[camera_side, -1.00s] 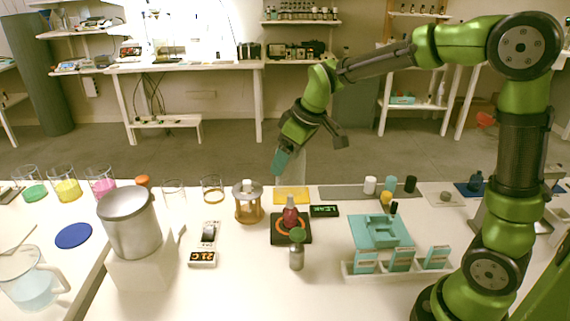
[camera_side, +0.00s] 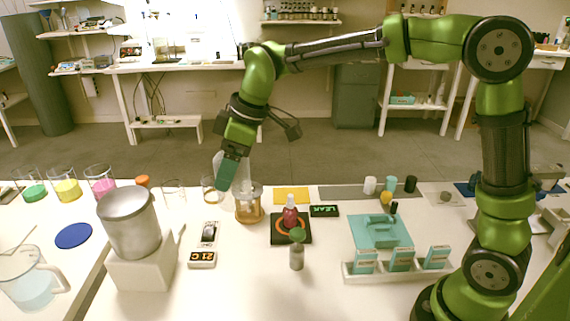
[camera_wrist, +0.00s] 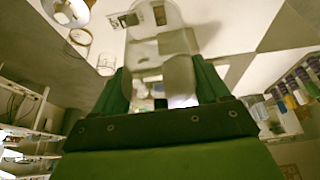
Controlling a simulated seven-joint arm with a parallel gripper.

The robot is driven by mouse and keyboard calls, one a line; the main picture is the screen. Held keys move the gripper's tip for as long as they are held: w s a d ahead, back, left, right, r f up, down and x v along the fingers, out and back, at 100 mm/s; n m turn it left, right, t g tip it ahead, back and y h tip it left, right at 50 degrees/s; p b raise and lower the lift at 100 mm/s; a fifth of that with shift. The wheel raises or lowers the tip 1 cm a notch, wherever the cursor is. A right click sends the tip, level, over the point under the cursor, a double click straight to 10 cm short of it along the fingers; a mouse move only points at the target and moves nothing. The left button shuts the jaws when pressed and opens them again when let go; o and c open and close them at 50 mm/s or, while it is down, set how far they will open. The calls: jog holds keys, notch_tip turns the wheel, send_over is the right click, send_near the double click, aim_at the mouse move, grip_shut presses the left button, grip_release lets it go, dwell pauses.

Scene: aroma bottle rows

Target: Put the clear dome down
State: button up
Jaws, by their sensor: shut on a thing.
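My gripper (camera_side: 229,170) has teal fingers and points down and left, above the back of the table. It is shut on the clear dome (camera_side: 245,173), a faint, see-through shape just right of the fingers in the side view. The dome appears tilted and overlaps the wooden stand with a glass top (camera_side: 248,212) in the picture; I cannot tell whether they touch. In the wrist view my gripper (camera_wrist: 162,85) has a finger on each side, with a pale translucent shape between and beyond them; its outline is blurred.
A glass ring with a gold base (camera_side: 211,196) is left of the stand. A red flask (camera_side: 290,216) sits on a black pad, with a yellow mat (camera_side: 291,195) behind. A green-topped bottle (camera_side: 297,252), a LEAK sign (camera_side: 324,211) and a thermometer display (camera_side: 202,259) are nearby.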

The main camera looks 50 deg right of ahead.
jog(key=f, duration=1.7)
jog(key=shift+a+f, duration=0.2)
jog(key=shift+f, duration=0.2)
jog(key=shift+f, duration=0.2)
jog(key=o, duration=1.2)
